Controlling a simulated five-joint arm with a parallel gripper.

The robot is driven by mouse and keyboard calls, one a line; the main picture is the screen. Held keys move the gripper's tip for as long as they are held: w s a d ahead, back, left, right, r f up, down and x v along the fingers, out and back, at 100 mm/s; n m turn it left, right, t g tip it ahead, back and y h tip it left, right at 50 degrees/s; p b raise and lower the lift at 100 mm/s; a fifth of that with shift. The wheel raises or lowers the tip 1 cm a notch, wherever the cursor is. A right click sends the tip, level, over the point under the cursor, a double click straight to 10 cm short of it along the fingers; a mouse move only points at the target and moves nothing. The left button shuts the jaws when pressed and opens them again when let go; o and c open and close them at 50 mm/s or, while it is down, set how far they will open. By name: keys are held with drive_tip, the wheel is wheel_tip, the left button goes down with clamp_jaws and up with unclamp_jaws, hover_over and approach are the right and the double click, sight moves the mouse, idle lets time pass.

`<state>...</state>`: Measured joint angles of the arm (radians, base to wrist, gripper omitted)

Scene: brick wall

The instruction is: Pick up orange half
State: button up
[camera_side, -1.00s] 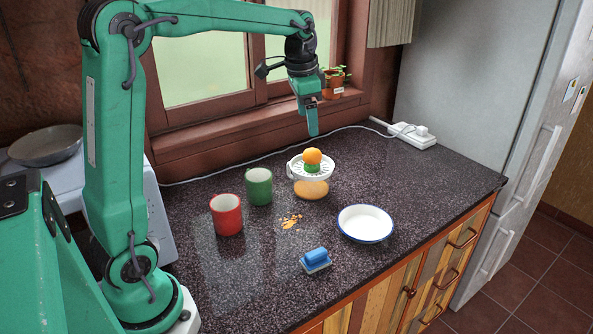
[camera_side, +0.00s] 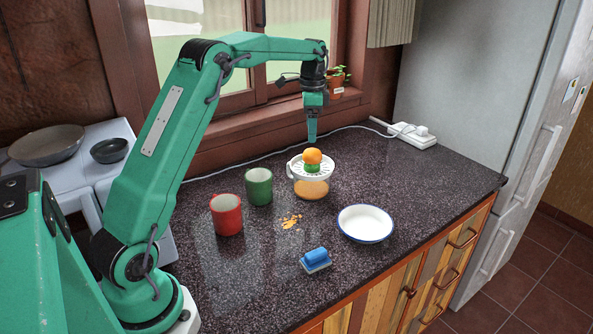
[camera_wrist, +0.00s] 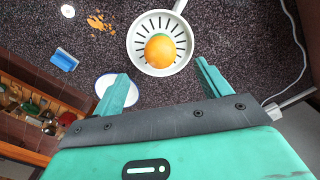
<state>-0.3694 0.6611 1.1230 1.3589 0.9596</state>
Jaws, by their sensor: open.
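The orange half (camera_side: 312,156) sits dome up on the green cone of a white juicer (camera_side: 297,172), which has a handle and a clear bowl of orange juice. In the wrist view the orange half (camera_wrist: 160,51) shows in the middle of the juicer's slotted strainer (camera_wrist: 138,62), ahead of my fingertips. My gripper (camera_side: 312,140) points down just above the orange half in the side view. In the wrist view my gripper (camera_wrist: 165,78) has its two fingers wide apart with nothing between them.
A red mug (camera_side: 227,215) and a green mug (camera_side: 259,187) stand left of the juicer.

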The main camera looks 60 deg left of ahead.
sight(310, 149)
drive_tip(key=shift+f, duration=3.9)
drive_tip(key=c, duration=1.1)
drive_tip(key=shift+o, duration=0.2)
drive_tip(key=shift+r, duration=0.2)
drive_tip(key=shift+r, duration=0.6)
drive_tip(key=r, duration=0.3)
drive_tip(key=shift+d, duration=0.35)
drive_tip(key=s+d+r, duration=0.2)
drive_tip(key=d+r, duration=0.4)
drive_tip(key=d, duration=0.5)
drive_tip(key=shift+r, duration=0.25)
